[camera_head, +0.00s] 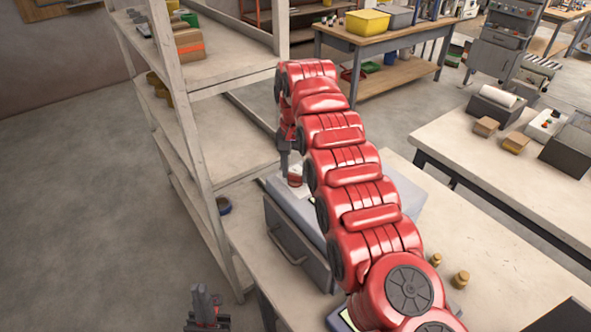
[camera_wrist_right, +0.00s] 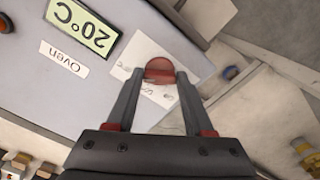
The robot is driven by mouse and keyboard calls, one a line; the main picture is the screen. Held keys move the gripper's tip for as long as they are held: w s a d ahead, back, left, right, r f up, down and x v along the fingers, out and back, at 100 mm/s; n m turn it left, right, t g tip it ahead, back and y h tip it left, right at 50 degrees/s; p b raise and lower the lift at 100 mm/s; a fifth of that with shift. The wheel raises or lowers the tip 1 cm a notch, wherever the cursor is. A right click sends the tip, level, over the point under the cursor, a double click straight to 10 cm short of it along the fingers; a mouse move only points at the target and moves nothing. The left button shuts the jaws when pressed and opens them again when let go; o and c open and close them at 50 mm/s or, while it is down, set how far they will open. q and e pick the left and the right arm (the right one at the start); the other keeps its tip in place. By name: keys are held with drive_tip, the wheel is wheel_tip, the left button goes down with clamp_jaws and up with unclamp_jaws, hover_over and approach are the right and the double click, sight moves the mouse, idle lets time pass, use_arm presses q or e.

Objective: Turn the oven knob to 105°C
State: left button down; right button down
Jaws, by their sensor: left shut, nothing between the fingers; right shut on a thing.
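The oven (camera_head: 297,235) is a grey box with a front door handle, standing on the table in the head view. In the right wrist view its face (camera_wrist_right: 125,60) carries an "Oven" label (camera_wrist_right: 64,57) and a green display (camera_wrist_right: 82,24) that reads 20°C, upside down. The red knob (camera_wrist_right: 159,69) sits on a white dial card (camera_wrist_right: 150,95). My right gripper (camera_wrist_right: 158,82) is shut on the knob, one finger on each side. The card's marks are too small to read. In the head view my right arm hides part of the oven. My left gripper (camera_head: 205,300) is shut and empty at the bottom left.
A shelf rack (camera_head: 190,140) stands left of the oven. Brass-coloured weights (camera_head: 460,279) stand on the table (camera_head: 490,265) to its right. Another table (camera_head: 470,150) with boxes stands at the right. The floor at left is clear.

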sight(295, 175)
drive_tip(key=shift+r+m, duration=0.1)
drive_tip(key=shift+m, duration=0.3)
drive_tip(key=shift+c, duration=1.4)
unclamp_jaws()
wheel_tip(295, 175, up, 17)
drive_tip(key=p, duration=1.7)
drive_tip(key=shift+r, duration=0.15)
